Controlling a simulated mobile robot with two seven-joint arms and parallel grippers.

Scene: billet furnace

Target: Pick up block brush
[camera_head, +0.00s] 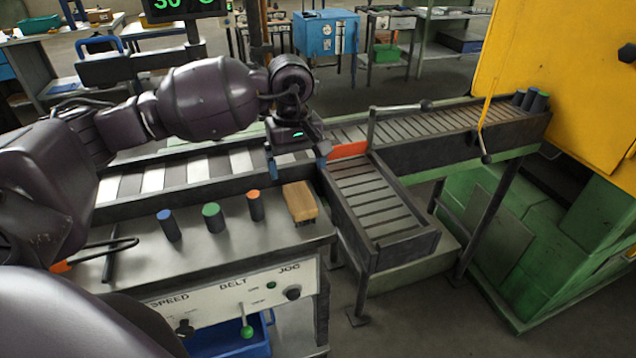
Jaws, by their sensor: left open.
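The block brush (300,202) is a small tan wooden block with a dark lower edge. It lies on the right end of the grey metal bench top (240,238). My left gripper (297,162) is open and empty, with its fingers apart. In the picture it is just above the brush, over the belt area behind the bench, and does not appear to touch the brush. My right gripper is not in view.
Blue-, green- and orange-topped cylinders (213,218) stand left of the brush. A slatted belt (180,172) runs behind the bench. A roller chute (375,195) lies to the right, before a yellow furnace (560,75). The bench front carries knobs and a green lever (246,330).

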